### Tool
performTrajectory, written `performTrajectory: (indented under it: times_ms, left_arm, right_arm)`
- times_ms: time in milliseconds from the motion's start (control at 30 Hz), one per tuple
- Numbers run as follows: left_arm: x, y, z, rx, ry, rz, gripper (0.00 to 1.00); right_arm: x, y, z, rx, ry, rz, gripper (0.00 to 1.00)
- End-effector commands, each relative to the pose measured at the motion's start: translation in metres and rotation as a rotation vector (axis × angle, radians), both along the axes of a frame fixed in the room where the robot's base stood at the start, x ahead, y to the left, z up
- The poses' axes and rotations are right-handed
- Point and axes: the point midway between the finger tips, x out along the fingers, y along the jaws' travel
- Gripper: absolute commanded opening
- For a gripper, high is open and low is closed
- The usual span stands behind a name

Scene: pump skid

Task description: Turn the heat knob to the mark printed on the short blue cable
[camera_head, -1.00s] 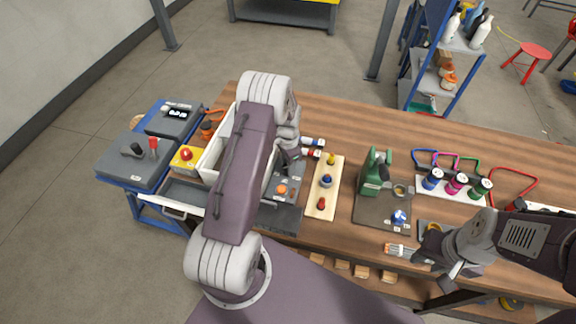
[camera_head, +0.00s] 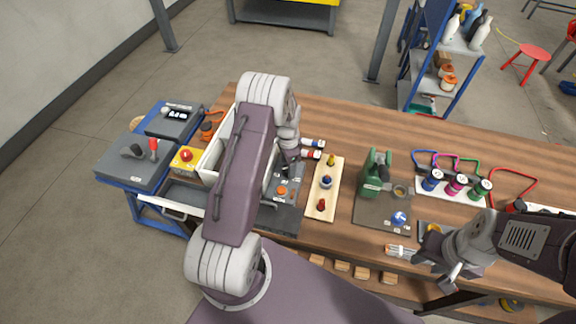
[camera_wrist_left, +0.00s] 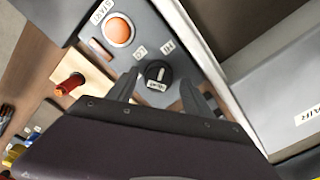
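The black heat knob (camera_wrist_left: 158,71) sits on a grey panel (camera_wrist_left: 183,62) in the left wrist view. A white pointer line on it aims up the picture, roughly between the LO and HI prints. My left gripper (camera_wrist_left: 160,92) is open, with one finger on each side of the knob; contact cannot be told.
An orange START button (camera_wrist_left: 119,31) is beside the knob. A white bin (camera_head: 217,153) stands left of my left arm. A wooden board (camera_head: 325,189) with coloured knobs, a green device (camera_head: 375,175) and magenta, green and red cables lie right. A striped tube (camera_head: 401,251) lies near my right gripper.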

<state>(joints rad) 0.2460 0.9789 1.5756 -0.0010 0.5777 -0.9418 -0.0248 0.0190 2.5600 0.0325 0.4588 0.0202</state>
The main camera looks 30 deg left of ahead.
Motion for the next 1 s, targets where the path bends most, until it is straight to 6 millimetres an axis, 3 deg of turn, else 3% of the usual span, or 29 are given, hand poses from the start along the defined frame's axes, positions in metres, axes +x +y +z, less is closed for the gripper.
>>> performTrajectory:
  times_ms: [267,500,700,1000]
  left_arm:
    - [-0.001,0.000,0.007,-0.001,0.001,0.001,0.59]
    - [0.000,0.000,0.059,0.000,-0.003,0.001,0.59]
    - [-0.001,0.000,0.087,0.000,0.001,0.000,0.59]
    - [-0.002,0.000,0.090,0.000,0.003,0.000,0.59]
  right_arm:
    - [0.000,0.000,-0.003,0.000,0.000,0.000,0.36]
    - [0.000,0.000,-0.012,0.000,0.000,0.000,0.36]
    - [0.000,0.000,-0.014,0.000,0.000,0.000,0.36]
    - [0.000,0.000,-0.014,0.000,0.000,0.000,0.36]
